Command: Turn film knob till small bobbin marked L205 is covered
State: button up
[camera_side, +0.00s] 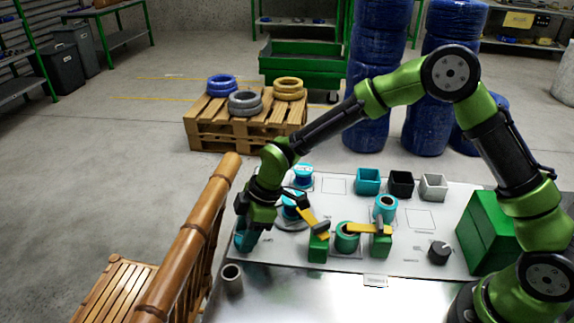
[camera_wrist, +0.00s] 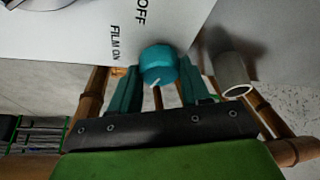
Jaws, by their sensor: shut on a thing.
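The film knob (camera_wrist: 158,62) is a teal round knob with a white pointer line, beside printed "FILM ON" and "OFF" labels in the wrist view. My gripper (camera_wrist: 160,88) is shut on it, one teal finger on each side. In the side view my gripper (camera_side: 243,241) is low at the panel's left edge, mostly hiding the knob. Blue bobbins (camera_side: 292,207) and (camera_side: 303,172) stand just right of my gripper. Teal bobbins (camera_side: 347,238) and (camera_side: 386,206) stand farther right. No L205 marking is legible, so I cannot tell which bobbin bears it. No film is discernible.
A grey cup (camera_side: 232,280) stands near the panel's front left, close to my gripper. A bamboo railing (camera_side: 190,235) runs along the left. Green posts (camera_side: 318,248) with yellow arms flank a teal bobbin. A black dial (camera_side: 439,252) and open boxes (camera_side: 401,184) are farther right.

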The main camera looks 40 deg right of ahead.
jog(key=m, duration=0.2)
jog(key=m+t, duration=0.1)
jog(key=m, duration=0.1)
jog(key=shift+s+a+r+t+h, duration=0.1)
jog(key=shift+s+a+t+h, duration=0.1)
jog(key=shift+t+h, duration=0.15)
jog(key=m+h, duration=0.1)
jog(key=m, duration=0.3)
jog(key=shift+t, duration=0.35)
jog(key=m+h, duration=0.1)
jog(key=m, duration=0.2)
jog(key=shift+s+a+m+t+h, duration=0.1)
jog(key=shift+a+m+t+h, duration=0.05)
jog(key=shift+m+t+h, duration=0.2)
jog(key=shift+m+h, duration=0.7)
jog(key=shift+m, duration=1.05)
jog(key=o, duration=1.1)
jog(key=shift+c, duration=0.2)
jog(key=v, duration=1.6)
jog(key=shift+r, duration=0.4)
